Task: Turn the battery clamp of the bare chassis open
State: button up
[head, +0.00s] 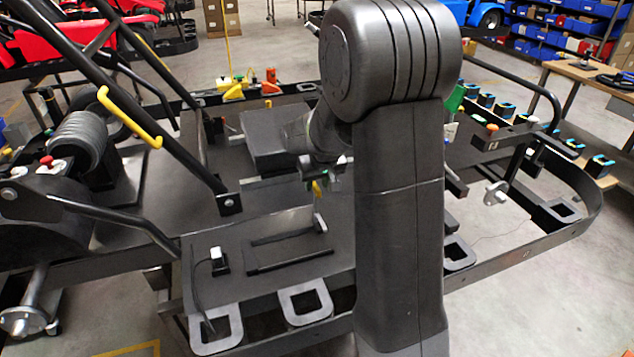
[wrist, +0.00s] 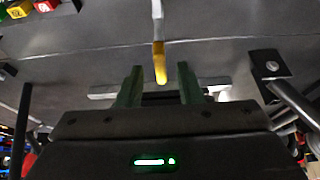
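The bare chassis (head: 290,215) is a dark kart frame with flat floor plates that fills the middle of the head view. The battery clamp's lever, pale with a yellow tip (wrist: 159,65), points toward my gripper in the wrist view. A yellow tip, seemingly the same one, also shows in the head view (head: 317,189). My gripper (wrist: 160,85) is open, with its two green fingers apart. The yellow tip appears in the gap between them, a little beyond the fingertips; whether it touches either is not clear. In the head view my arm hides most of the gripper.
Black tubes with a yellow handle (head: 130,118) rise on the left. A white-capped block (head: 217,258) sits on the front plate. A row of colored buttons (wrist: 25,8) shows at the wrist view's upper left. A bracket with a bolt (wrist: 270,66) stands to the right of the fingers.

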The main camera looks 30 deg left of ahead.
jog(key=shift+f, duration=0.35)
grip_shut()
